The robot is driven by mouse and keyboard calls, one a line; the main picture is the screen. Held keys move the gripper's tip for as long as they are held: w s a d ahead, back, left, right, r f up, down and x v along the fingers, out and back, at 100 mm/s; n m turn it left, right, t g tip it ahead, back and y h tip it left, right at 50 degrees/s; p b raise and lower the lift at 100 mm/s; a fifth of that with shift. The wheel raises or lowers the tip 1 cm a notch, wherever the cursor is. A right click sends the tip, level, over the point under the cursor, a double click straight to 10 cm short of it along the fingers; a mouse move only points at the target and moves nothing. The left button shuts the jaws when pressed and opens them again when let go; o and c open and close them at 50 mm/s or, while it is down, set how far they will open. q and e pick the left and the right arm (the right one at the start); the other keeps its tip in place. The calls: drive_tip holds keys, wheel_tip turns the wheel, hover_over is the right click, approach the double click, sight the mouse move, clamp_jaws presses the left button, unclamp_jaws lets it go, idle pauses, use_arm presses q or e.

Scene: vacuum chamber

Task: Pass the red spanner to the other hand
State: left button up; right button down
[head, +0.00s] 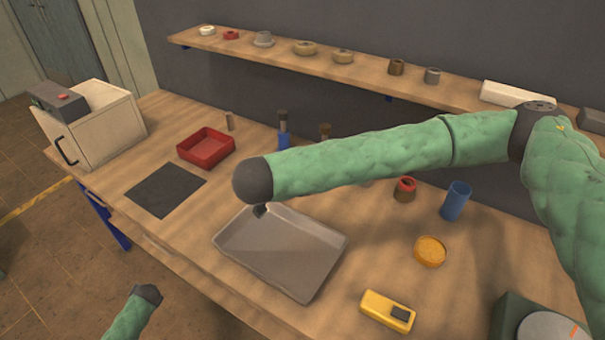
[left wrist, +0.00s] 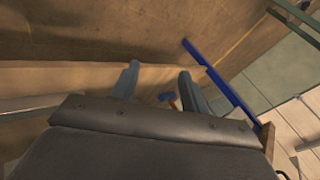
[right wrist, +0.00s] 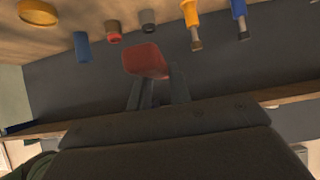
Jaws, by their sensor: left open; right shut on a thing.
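My right gripper (head: 260,210) hangs above the back edge of the grey metal tray, its fingers mostly hidden behind the dark wrist. In the right wrist view its fingers (right wrist: 158,88) are shut on a red piece (right wrist: 146,60), which I take to be the red spanner. Only a blunt red part of it shows; the rest is hidden. In the head view I cannot make out the spanner. My left gripper (head: 147,292) is low at the front left, off the table's front edge and well apart from the right one. Its fingers (left wrist: 158,88) are open and empty.
The grey tray (head: 280,249) lies mid-table. A red bin (head: 206,148) and dark mat (head: 165,188) lie left; a cream box (head: 93,119) stands at the far left end. A blue cup (head: 456,200), yellow dish (head: 430,251) and yellow meter (head: 387,312) stand right. A shelf runs behind.

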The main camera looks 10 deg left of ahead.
use_arm(q)
drive_tip(key=s+d+f+g+h, duration=0.1)
drive_tip(key=s+d+f, duration=0.3)
drive_tip(key=d, duration=1.2)
drive_tip(key=s+d+f+g+h, duration=0.1)
drive_tip(key=s+d+f+h, duration=0.2)
drive_tip(key=s+d, duration=0.8)
drive_tip(key=s+d+f+h, duration=0.3)
drive_tip(key=s+d+f, duration=0.2)
drive_tip(key=d, duration=1.6)
drive_tip(key=s, duration=0.3)
drive_tip(key=shift+f+m+g, duration=0.3)
drive_tip(key=shift+f+g, duration=0.1)
